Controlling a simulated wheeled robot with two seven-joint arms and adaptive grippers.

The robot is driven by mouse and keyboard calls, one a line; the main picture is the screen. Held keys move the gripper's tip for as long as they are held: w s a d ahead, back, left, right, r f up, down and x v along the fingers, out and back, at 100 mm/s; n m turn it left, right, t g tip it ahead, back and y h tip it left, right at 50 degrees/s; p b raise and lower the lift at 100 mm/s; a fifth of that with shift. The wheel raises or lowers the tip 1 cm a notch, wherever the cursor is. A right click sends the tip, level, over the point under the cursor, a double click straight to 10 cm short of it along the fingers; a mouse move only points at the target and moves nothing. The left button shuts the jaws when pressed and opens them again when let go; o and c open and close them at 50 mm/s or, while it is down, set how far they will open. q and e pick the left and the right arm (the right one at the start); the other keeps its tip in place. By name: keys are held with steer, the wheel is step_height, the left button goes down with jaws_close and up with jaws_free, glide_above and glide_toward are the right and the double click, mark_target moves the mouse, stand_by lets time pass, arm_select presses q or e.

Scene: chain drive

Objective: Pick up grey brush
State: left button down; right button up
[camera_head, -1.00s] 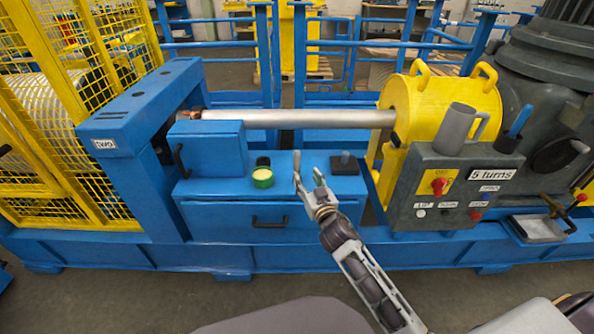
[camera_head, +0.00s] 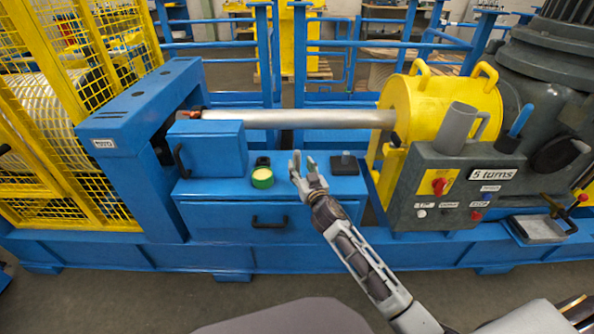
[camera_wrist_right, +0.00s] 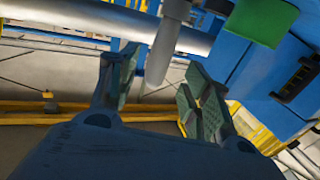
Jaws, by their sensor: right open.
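A grey tapered rod (camera_wrist_right: 163,48), which looks like the grey brush, reaches down from the top of the right wrist view. Its narrow end lies between the finger pads, with space on both sides. My right gripper (camera_wrist_right: 160,88) is open around that end and not closed on it. In the head view my right gripper (camera_head: 305,164) is above the blue bench top (camera_head: 222,188), right of a green tin. There I cannot tell the brush from the fingers. My left gripper is not in view.
The green tin (camera_head: 262,178) with yellow contents stands close left of the gripper. A small dark block (camera_head: 344,164) is to its right. A metal shaft (camera_head: 290,118) runs behind. A grey control box (camera_head: 455,185) with a grey mug (camera_head: 454,127) stands at right.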

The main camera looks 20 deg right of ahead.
mark_target(298, 162)
stand_by(0.4)
steer(key=shift+w+f+b, duration=0.15)
steer(key=shift+w+b, duration=0.3)
steer(key=shift+w, duration=2.15)
jaws_close()
